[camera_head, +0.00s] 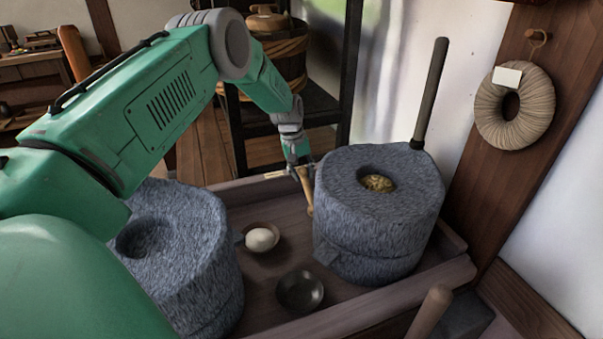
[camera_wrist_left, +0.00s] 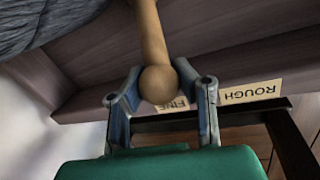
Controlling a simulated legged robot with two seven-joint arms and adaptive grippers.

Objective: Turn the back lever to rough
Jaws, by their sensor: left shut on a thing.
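The back lever (camera_head: 306,192) is a pale wooden rod with a round end, at the rear edge of the tray beside the right-hand millstone. My left gripper (camera_head: 299,160) reaches down to its upper end and is shut on it. In the left wrist view the lever (camera_wrist_left: 152,40) comes in from the top, and its round end sits between the fingers of my gripper (camera_wrist_left: 160,95). The FINE label (camera_wrist_left: 176,104) is close by the round end and partly covered. The ROUGH label (camera_wrist_left: 250,92) lies to the right, clear of the lever. My right gripper is not in view.
The right millstone (camera_head: 375,220) has grain in its hole and a dark upright handle (camera_head: 432,90). Another millstone (camera_head: 190,250) is at left. A bowl with an egg-like white thing (camera_head: 262,239) and a dark bowl (camera_head: 300,290) stand between. A second wooden lever (camera_head: 430,312) is in front.

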